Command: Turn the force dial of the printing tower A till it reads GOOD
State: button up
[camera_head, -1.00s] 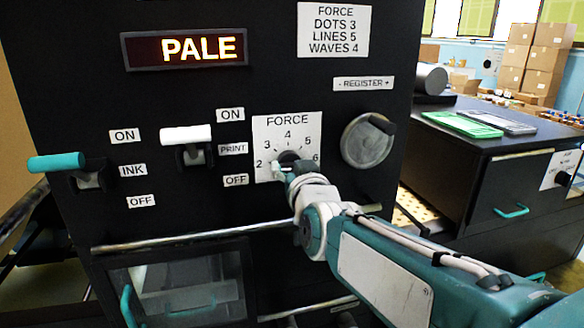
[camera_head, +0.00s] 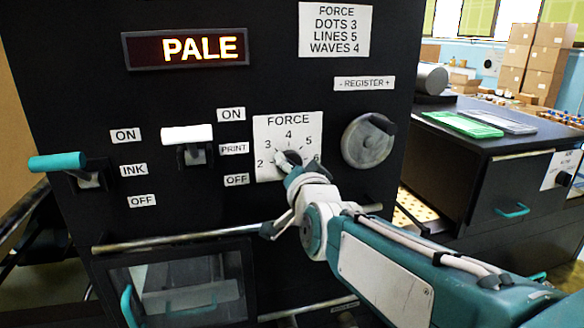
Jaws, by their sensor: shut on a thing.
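The force dial (camera_head: 293,156) sits on a white plate (camera_head: 261,132) marked FORCE, with numbers from 2 to 6 around it. My gripper (camera_head: 287,165) is shut on the dial and covers its lower part. A pale tip at the dial's upper left points roughly towards 3, though the gripper makes the exact reading hard to tell. The display (camera_head: 186,48) at the top of the black printing tower (camera_head: 90,100) reads PALE in lit letters. A card (camera_head: 334,30) on the tower reads FORCE, DOTS 3, LINES 5, WAVES 4.
The white print lever (camera_head: 187,134) and the teal ink lever (camera_head: 58,162) stick out left of the dial. The register knob (camera_head: 368,140) is close on its right. A metal rail (camera_head: 180,237) crosses below. A black cabinet (camera_head: 500,180) stands at right.

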jog(key=shift+m, duration=0.4)
jog(key=o, duration=1.2)
jog(key=shift+w, duration=0.1)
jog(key=shift+c, duration=0.2)
jog(key=v, duration=1.2)
jog(key=s+d+f+n+g+h, duration=0.2)
jog(key=s+d+f+g, duration=0.4)
jog(key=f, duration=0.3)
jog(key=s+d+f+n+g+h, duration=0.3)
jog(key=s+d+f+g, duration=0.2)
jog(key=s+f, duration=0.3)
jog(key=shift+d+f+n+g, duration=0.4)
jog(key=shift+d+f, duration=0.45)
jog(key=shift+f, duration=0.05)
